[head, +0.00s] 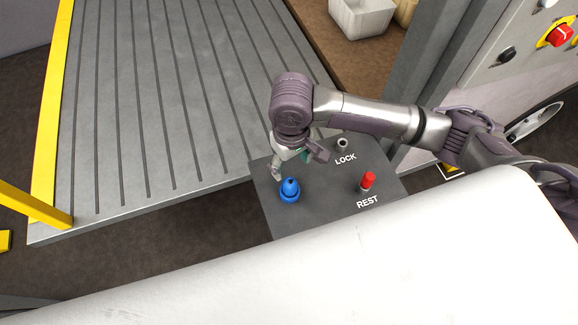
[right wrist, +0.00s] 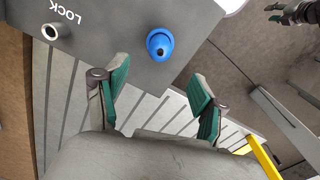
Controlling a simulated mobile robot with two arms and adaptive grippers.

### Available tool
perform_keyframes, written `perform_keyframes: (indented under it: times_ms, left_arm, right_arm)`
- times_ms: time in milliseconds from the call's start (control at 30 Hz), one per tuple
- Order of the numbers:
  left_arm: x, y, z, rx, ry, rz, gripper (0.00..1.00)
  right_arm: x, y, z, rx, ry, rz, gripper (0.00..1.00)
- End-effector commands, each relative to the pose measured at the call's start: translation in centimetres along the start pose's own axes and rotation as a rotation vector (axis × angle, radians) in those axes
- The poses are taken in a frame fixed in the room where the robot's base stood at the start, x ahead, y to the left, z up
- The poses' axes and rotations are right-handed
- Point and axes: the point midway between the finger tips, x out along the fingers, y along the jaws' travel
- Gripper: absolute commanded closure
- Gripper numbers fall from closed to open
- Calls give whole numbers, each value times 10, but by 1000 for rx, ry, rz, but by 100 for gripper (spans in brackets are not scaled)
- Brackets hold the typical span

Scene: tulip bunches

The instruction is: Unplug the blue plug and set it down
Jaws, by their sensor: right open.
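The blue plug (head: 289,191) stands upright on the dark grey panel (head: 299,226), near its left edge. It also shows in the right wrist view (right wrist: 160,44), beyond the fingertips. My right gripper (head: 297,164) is open and empty, just behind and above the plug. In the right wrist view its two green-padded fingers (right wrist: 160,84) are apart, with the plug not between them. A metal socket marked LOCK (head: 342,145) stands empty at the back of the panel. A dark gripper, apparently my left one (right wrist: 293,12), shows small at the upper right of the right wrist view; its opening is unclear.
A red plug (head: 368,181) stands by the REST label. A grooved grey platform (head: 150,110) with yellow edging lies left of the panel. A white surface (head: 300,270) fills the front. A control box (head: 520,55) with a red knob is at the upper right.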

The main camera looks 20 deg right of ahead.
Motion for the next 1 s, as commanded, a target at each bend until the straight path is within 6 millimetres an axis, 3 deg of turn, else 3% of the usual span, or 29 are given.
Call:
perform_keyframes:
  times_ms: [100,267,600,1000]
  left_arm:
    - [-2,4,18,0,-26,4,60]
    - [-3,6,29,1,-44,8,60]
    - [-4,5,2,1,-4,6,60]
    - [-4,6,8,2,-13,7,60]
  right_arm:
    - [20,0,1,0,-3,0,31]
    - [53,0,0,0,-2,0,31]
    - [110,0,0,-2,1,-1,31]
    - [126,-1,-1,-3,4,-2,31]
